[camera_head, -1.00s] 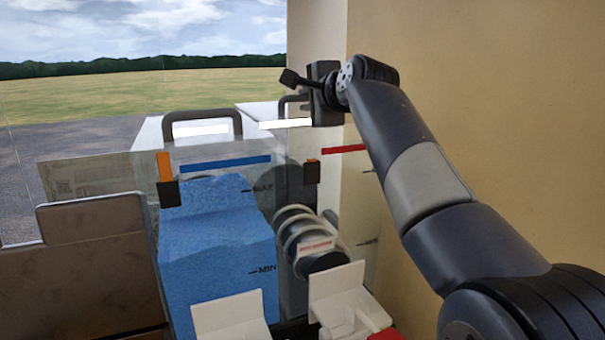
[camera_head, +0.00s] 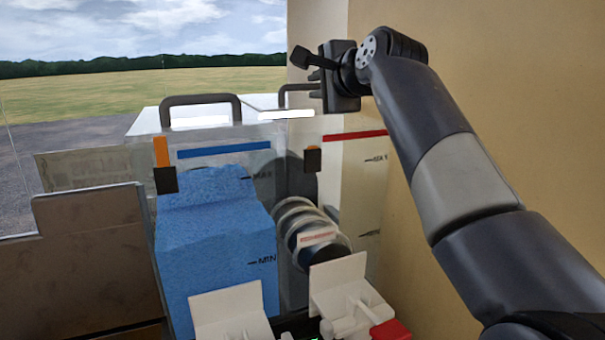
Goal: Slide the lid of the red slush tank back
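The red slush tank (camera_head: 355,180) is the right-hand clear tank, marked with a red band and a level mark. It looks pale, with no red slush visible. Its lid (camera_head: 287,114) is on top, with a white front edge and a dark bar handle (camera_head: 297,86). My gripper (camera_head: 312,91) is at the right end of this handle, its fingers pointing left. The gripper body hides the right part of the lid. I cannot tell whether the fingers touch or grip the handle, or how far apart they are.
The blue slush tank (camera_head: 218,235) stands left, with its own lid handle (camera_head: 199,100). White dispensing taps (camera_head: 338,285) stick out in front. A beige wall (camera_head: 500,80) closes the right side; a brown panel (camera_head: 90,235) stands left.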

